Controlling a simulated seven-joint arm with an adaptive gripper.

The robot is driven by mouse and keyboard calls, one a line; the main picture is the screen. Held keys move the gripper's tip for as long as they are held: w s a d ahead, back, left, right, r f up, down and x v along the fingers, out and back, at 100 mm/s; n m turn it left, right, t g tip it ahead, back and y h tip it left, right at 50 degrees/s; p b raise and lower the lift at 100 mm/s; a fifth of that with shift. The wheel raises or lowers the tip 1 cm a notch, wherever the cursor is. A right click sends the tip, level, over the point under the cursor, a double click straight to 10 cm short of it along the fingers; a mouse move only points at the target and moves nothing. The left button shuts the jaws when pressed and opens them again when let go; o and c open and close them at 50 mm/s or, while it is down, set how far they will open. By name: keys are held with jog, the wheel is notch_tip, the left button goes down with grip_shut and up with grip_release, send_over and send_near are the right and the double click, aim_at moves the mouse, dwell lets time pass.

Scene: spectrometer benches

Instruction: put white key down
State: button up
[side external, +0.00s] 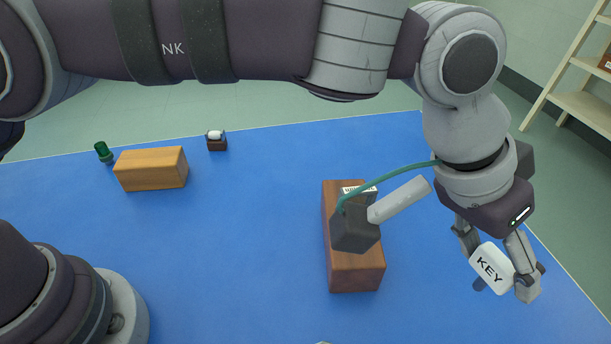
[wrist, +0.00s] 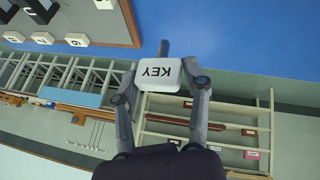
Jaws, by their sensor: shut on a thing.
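The white key (side external: 491,268) is a rounded white block with KEY printed on it. My gripper (side external: 497,266) is shut on it at the right of the side external view. The key is tilted and appears held above the blue table, near its right edge. In the wrist view the key (wrist: 158,74) sits between both fingers, its lettering upside down. A short grey stem (wrist: 163,48) sticks out beyond it.
A lighter wooden block (side external: 150,170), a green knob (side external: 103,152) and a small dark box with a white top (side external: 216,141) sit at the back left. The table (side external: 265,240) between is clear.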

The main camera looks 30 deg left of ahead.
jog(key=w+a+n+t+y, duration=0.2)
jog(key=w+a+n, duration=0.3)
jog(key=a, duration=0.4)
jog(key=w+a+n+t+y, duration=0.1)
jog(key=w+a+n, duration=0.2)
jog(key=w+a, duration=0.5)
jog(key=a+n+y, duration=0.4)
jog(key=a+n, duration=0.4)
jog(key=a, duration=1.3)
jog(key=shift+t, duration=0.3)
jog(key=f, duration=1.4)
jog(key=shift+s+a+f, duration=0.1)
jog(key=shift+s+a, duration=0.05)
jog(key=shift+s, duration=0.1)
jog(key=shift+f, duration=0.1)
jog(key=o, duration=1)
jog(key=shift+o, duration=0.2)
